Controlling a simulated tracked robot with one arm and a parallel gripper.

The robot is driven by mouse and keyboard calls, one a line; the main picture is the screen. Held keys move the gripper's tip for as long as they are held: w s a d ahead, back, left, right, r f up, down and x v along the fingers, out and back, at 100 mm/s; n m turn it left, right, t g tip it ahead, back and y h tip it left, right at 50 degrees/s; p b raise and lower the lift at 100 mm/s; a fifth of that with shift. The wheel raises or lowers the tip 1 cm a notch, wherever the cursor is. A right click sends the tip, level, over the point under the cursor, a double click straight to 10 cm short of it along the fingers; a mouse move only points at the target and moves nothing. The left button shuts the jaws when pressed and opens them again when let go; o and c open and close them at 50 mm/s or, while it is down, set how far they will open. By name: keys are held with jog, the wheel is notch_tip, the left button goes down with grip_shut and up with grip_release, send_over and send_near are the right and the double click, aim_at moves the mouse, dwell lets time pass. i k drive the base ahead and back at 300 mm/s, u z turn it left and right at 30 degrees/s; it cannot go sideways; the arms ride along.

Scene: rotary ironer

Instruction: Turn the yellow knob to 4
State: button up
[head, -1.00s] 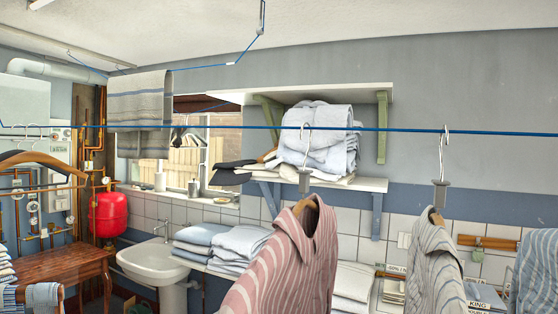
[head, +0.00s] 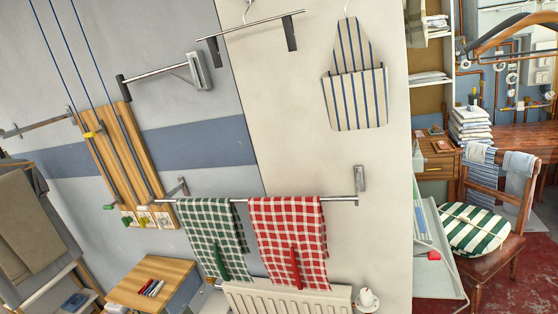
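A tilted wooden board (head: 112,150) hangs on the grey wall at the left, with blue cords running up from it. A small yellow piece (head: 92,133) sits near the top of the board, on or beside one of its dark rods. It is too small to tell whether it is the yellow knob. Green knob-like ends (head: 109,207) show near the board's bottom. Small pale cards (head: 145,216) sit along its lower edge; any numbers on them are too small to read. My gripper is not in view.
Green and red checked cloths (head: 289,235) hang on a rail above a white radiator (head: 270,300). A small wooden table (head: 172,278) stands below the board. A drying rack with brown cloth (head: 25,220) is at far left. A chair (head: 492,255) stands right.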

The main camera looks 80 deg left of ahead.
aim_at(143, 221)
jog(key=u, duration=3.05)
jog(key=k, duration=0.85)
jog(key=u, duration=0.05)
jog(key=i, duration=0.85)
jog(key=z, duration=0.05)
